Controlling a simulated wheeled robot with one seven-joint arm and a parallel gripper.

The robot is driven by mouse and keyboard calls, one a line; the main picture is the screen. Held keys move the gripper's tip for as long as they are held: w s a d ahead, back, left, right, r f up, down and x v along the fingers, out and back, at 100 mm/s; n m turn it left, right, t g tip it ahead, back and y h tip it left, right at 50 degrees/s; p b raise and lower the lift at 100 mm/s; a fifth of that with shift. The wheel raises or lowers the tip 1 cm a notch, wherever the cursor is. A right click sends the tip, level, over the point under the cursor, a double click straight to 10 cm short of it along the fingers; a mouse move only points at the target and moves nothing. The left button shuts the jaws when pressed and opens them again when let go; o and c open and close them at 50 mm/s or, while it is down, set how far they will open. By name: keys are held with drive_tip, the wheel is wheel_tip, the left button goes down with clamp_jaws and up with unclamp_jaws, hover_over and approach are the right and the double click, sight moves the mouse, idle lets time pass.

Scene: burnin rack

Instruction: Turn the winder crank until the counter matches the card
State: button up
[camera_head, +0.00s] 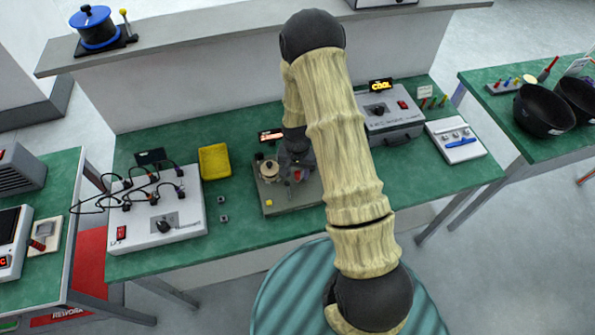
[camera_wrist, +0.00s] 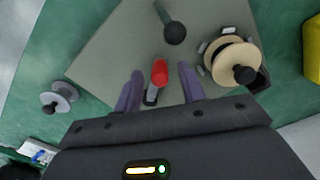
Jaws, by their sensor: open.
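The winder (camera_head: 285,205) is a grey plate on the green bench, with a tan spool (camera_head: 269,170) that also shows in the wrist view (camera_wrist: 233,62). The crank's red grip (camera_wrist: 160,73) lies between the two purple fingers of my gripper (camera_wrist: 160,69). The fingers are open, with a gap on each side of the grip. In the head view my gripper (camera_head: 297,170) is over the winder and partly hides it. A small orange-lit display (camera_head: 271,135), perhaps the counter, stands behind the winder; its reading is not legible. I cannot make out the card.
A black ball-topped lever (camera_wrist: 175,33) rises near the grip. A grey spool (camera_wrist: 57,97) is at the wrist view's left. A yellow tray (camera_head: 214,161) and a wired white box (camera_head: 155,220) stand left of the winder. A grey instrument (camera_head: 390,112) stands to the right.

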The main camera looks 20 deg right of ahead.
drive_tip(key=shift+f, duration=0.6)
clamp_jaws()
drive_tip(key=shift+w, duration=0.1)
